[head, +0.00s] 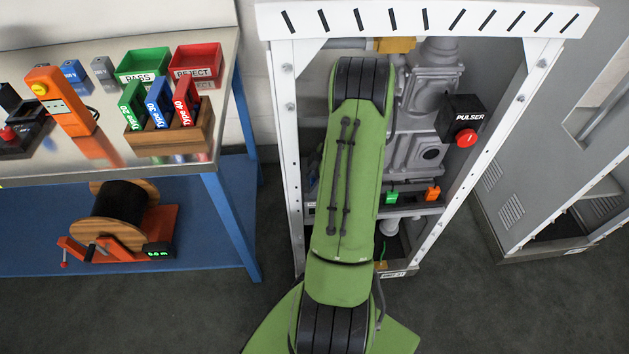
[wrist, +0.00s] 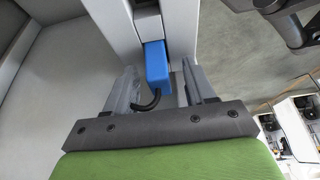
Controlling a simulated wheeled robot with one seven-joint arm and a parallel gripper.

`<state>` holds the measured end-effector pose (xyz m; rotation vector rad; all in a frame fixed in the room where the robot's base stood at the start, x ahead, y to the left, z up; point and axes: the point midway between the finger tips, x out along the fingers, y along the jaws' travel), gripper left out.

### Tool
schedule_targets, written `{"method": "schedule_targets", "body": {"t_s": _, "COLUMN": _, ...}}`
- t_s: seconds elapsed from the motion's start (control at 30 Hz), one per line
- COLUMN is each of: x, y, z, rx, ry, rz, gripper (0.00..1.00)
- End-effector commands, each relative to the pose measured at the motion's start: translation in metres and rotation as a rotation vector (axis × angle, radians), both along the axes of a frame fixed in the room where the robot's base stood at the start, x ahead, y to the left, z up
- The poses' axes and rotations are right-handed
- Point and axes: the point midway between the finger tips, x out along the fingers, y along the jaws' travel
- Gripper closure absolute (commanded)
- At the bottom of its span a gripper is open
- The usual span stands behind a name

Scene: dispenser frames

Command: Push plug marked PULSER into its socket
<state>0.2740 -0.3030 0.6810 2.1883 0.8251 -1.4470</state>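A blue plug (wrist: 157,62) with a black cable (wrist: 150,104) at its lower end shows in the wrist view. Its upper end meets a pale block (wrist: 149,25); I cannot tell how deep it sits. No marking on it is readable. My gripper (wrist: 158,74) is open, one finger on each side of the plug, with gaps visible. In the head view my green arm hides the gripper and the blue plug. The word PULSER is on a black box (head: 462,104) with a red button (head: 466,138). A green plug (head: 391,198) and an orange plug (head: 433,193) sit on a rail.
A white frame (head: 284,150) surrounds grey machinery (head: 415,140). A grey cabinet (head: 510,170) stands to the right. At left is a workbench (head: 100,155) with a wooden rack of cards (head: 170,138), an orange device (head: 60,98) and trays. A cable reel (head: 125,205) stands below.

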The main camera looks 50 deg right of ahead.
Motion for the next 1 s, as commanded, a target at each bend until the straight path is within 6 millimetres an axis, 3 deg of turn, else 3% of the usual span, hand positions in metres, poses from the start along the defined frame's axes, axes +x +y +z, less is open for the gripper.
{"method": "schedule_targets", "body": {"t_s": 0.27, "x": -0.001, "y": -0.001, "z": 0.005, "rx": -0.001, "ry": -0.001, "rz": 0.0, "gripper": 0.45}}
{"method": "schedule_targets", "body": {"t_s": 0.7, "x": -0.031, "y": -0.028, "z": 0.1, "rx": -0.002, "ry": -0.001, "rz": -0.002, "gripper": 0.45}}
{"method": "schedule_targets", "body": {"t_s": 1.0, "x": -0.036, "y": -0.031, "z": 0.111, "rx": 0.0, "ry": 0.0, "rz": 0.0, "gripper": 0.45}}
